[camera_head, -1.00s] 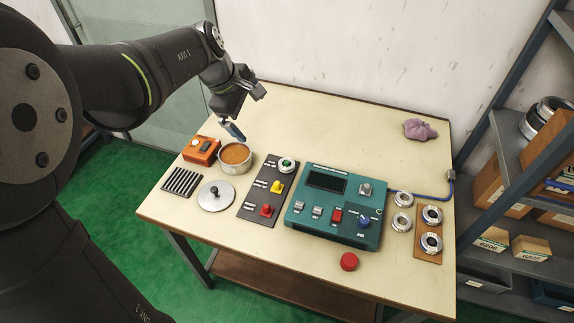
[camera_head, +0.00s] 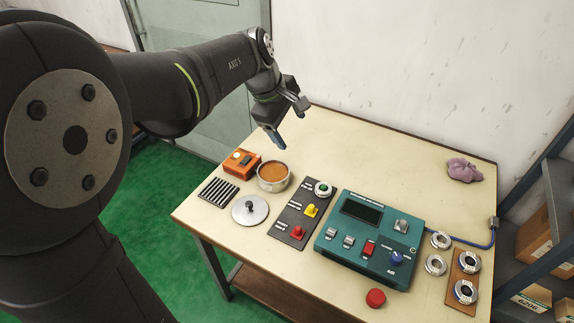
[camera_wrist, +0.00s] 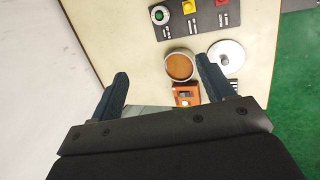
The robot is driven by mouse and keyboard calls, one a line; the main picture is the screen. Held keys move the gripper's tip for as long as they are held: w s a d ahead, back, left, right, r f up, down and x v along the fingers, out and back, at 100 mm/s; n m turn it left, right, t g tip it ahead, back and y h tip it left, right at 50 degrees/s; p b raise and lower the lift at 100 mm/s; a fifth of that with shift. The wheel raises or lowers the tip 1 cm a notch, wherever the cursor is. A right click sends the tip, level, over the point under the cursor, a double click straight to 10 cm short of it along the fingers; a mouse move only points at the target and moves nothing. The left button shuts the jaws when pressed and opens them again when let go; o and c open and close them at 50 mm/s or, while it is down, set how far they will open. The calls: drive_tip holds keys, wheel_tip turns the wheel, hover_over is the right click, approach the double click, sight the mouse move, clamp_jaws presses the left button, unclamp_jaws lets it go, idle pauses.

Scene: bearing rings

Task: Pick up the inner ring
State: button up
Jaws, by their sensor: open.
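Several metal rings lie at the right end of the table in the head view. Two loose silver rings, an upper one (camera_head: 441,240) and a lower one (camera_head: 435,265), lie flat beside a brown wooden board (camera_head: 459,276). Two more round metal parts with dark centres, an upper one (camera_head: 469,262) and a lower one (camera_head: 465,291), sit on that board. I cannot tell which is the inner ring. My gripper (camera_head: 288,120) is open and empty above the table's back left, far from the rings. It also shows in the wrist view (camera_wrist: 163,72), where no rings are visible.
Below my gripper are a pot with brown contents (camera_head: 273,177) and an orange box (camera_head: 242,163). A silver lid (camera_head: 250,210), a dark button panel (camera_head: 302,213) and a teal control box (camera_head: 369,238) stand between it and the rings. A purple cloth (camera_head: 463,170) lies behind.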

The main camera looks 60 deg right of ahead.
wheel_tip(320, 180, down, 6)
drive_tip(key=s+d+m, duration=0.2)
drive_tip(key=m, duration=0.7)
drive_tip(key=m+t, duration=0.1)
drive_tip(key=m, duration=0.9)
approach(322, 188)
drive_tip(key=f, duration=0.3)
drive_tip(key=shift+s+d+f, duration=0.1)
drive_tip(key=shift+s+f, duration=0.1)
drive_tip(key=shift+s, duration=0.1)
drive_tip(key=shift+h, duration=0.3)
drive_tip(key=shift+d+x, duration=0.15)
drive_tip(key=shift+x, duration=1.3)
drive_tip(key=shift+d+x, duration=0.2)
drive_tip(key=shift+x, duration=1.2)
drive_tip(key=shift+w+r, duration=0.1)
drive_tip(key=shift+r, duration=0.05)
drive_tip(key=shift+c, duration=0.4)
drive_tip(key=c, duration=1.1)
